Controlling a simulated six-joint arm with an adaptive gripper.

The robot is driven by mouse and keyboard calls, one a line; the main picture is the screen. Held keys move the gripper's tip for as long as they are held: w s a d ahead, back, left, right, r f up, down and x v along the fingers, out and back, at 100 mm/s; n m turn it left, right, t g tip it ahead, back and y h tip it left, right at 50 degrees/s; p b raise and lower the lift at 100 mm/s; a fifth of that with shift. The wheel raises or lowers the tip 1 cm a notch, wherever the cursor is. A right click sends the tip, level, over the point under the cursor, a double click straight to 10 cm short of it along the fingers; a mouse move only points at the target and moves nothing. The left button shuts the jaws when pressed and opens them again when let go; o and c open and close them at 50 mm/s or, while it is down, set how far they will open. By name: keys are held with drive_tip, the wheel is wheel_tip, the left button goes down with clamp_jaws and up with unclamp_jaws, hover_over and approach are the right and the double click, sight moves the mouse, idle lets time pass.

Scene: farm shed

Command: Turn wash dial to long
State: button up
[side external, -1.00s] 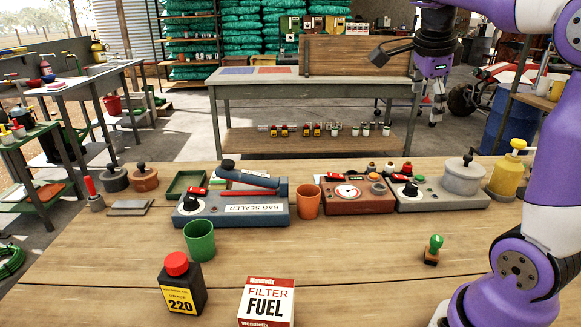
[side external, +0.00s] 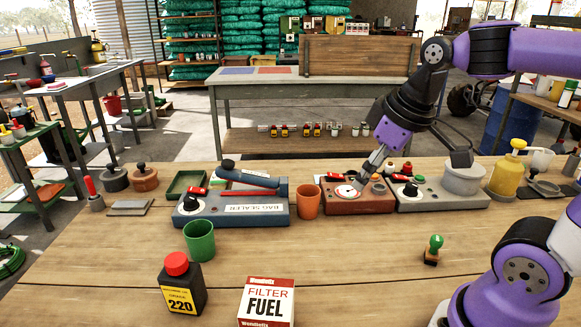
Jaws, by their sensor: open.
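A brown control box (side external: 350,207) stands mid-table, with a round white dial face (side external: 345,191) on its top. A grey box (side external: 425,204) beside it on the right carries a black knob (side external: 411,190) and a grey lidded pot (side external: 462,178). No wash or long marking is readable, so I cannot tell which dial is the wash dial. My gripper (side external: 364,177) points down and left over the brown box, its open fingers close to the right edge of the white dial. I cannot tell whether they touch it. The gripper hides part of the box's back.
A blue bag sealer (side external: 240,215) with a black knob and an orange cup (side external: 308,201) stand to the left. A yellow pump can (side external: 506,176) is at right. A green-handled stamp (side external: 433,250), a green cup (side external: 199,241) and a fuel filter box (side external: 267,302) stand nearer. The front middle is mostly clear.

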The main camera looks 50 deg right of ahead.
drive_tip(key=w+d+n+g, duration=0.2)
drive_tip(key=w+d, duration=0.1)
drive_tip(key=d, duration=0.6)
drive_tip(key=n+g, duration=0.2)
drive_tip(key=n, duration=0.2)
approach(412, 184)
drive_tip(key=shift+g+y, duration=0.3)
drive_tip(key=shift+y, duration=0.1)
drive_tip(key=f, duration=0.8)
drive_tip(key=shift+w+d+f, duration=0.2)
drive_tip(key=shift+d, duration=0.05)
drive_tip(key=shift+f, duration=0.4)
drive_tip(key=c, duration=1.2)
